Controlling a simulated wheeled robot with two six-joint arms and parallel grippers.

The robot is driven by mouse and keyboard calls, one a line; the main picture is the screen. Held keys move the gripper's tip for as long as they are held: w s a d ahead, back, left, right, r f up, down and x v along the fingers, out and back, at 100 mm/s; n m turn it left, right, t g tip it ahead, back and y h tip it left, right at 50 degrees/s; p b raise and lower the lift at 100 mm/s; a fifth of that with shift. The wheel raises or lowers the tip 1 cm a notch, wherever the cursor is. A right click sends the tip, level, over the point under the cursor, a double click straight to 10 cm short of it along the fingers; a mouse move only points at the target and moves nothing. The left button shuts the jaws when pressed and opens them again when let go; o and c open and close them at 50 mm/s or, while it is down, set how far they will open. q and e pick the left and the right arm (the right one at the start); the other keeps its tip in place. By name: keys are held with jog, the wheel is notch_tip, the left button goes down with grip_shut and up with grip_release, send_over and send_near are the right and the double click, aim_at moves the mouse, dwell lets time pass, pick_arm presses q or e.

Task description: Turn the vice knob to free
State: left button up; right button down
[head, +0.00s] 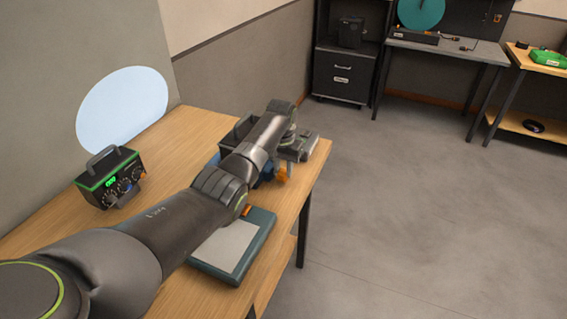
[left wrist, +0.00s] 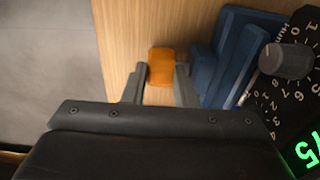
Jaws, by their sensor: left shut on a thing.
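The vice is blue (left wrist: 228,58) and stands on the wooden table; in the head view only bits of it (head: 266,172) show past my arm. Its orange knob (left wrist: 161,62) sits at the vice's left side in the left wrist view and also shows in the head view (head: 282,173). My left gripper (left wrist: 160,80) has one finger on each side of the orange knob and is shut on it. The knob's marking, if any, cannot be read. My right gripper is in neither view.
A black dial box (left wrist: 291,75) with a grey knob and green digits is beside the vice. A green-trimmed knob box (head: 108,179) stands at the table's left, near a pale round disc (head: 122,108). A teal-edged flat pad (head: 228,248) lies near the table's right edge. Open floor lies beyond.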

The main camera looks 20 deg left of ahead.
pick_arm(q)
jog(key=shift+s+r+t+p, duration=0.1)
jog(key=shift+s+t+p, duration=0.2)
jog(key=shift+t+p, duration=1.1)
jog(key=shift+s+r+t+p, duration=0.1)
jog(key=shift+s+t+p, duration=0.2)
jog(key=shift+p, duration=2.05)
jog(key=shift+s+f+t+p, duration=0.1)
jog(key=shift+f+t+p, duration=0.1)
jog(key=shift+t+p, duration=0.35)
jog(key=shift+s+f+t, duration=0.15)
jog(key=shift+f+t, duration=0.05)
jog(key=shift+t, duration=0.65)
jog(key=shift+p, duration=0.3)
jog(key=o, duration=0.7)
jog(key=shift+s, duration=0.1)
jog(key=b+v, duration=0.1)
jog(key=v, duration=1.6)
jog(key=shift+s+a, duration=0.2)
jog(key=shift+s, duration=0.05)
